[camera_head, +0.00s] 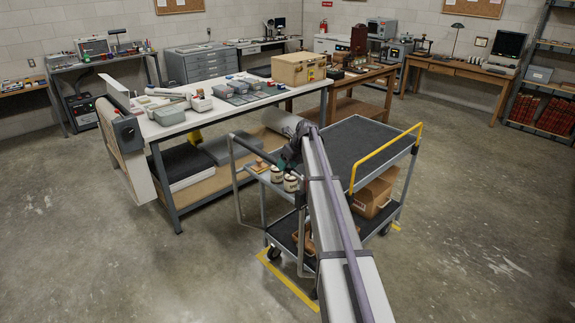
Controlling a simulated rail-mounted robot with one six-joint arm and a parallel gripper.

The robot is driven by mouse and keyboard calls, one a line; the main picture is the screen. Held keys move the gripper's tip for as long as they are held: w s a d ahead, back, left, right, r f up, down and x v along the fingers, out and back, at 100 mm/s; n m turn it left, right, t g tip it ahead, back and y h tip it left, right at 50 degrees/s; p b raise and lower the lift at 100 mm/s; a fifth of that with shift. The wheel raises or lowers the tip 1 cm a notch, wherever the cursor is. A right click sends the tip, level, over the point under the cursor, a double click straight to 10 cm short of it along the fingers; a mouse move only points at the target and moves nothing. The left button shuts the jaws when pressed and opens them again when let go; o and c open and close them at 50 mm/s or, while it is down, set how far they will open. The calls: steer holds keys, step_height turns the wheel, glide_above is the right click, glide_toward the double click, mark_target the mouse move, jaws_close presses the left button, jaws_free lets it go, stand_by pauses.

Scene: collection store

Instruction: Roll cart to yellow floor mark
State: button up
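The grey two-shelf cart (365,140) with dark shelf mats stands at the centre, beside the white-topped workbench. It has a yellow push bar (386,158) on its right and a grey frame handle (237,185) on its left. Yellow floor mark tape (289,291) shows at the cart's front left, with a caster (274,253) at its corner. Another short piece shows by the right side. The rest of the mark is hidden under the cart and my arm. My gripper (290,153) is at the cart's left end, near the handle; its fingers are not clear.
Small jars (290,183) stand on the cart's upper left end, and a cardboard box (373,195) is on its lower shelf. The workbench (172,130) stands close behind and left. The concrete floor (480,225) is clear on the right and front left.

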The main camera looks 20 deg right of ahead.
steer(key=p+v, duration=0.9)
steer(key=v, duration=0.2)
steer(key=shift+p, duration=0.4)
steer(key=shift+f, duration=0.15)
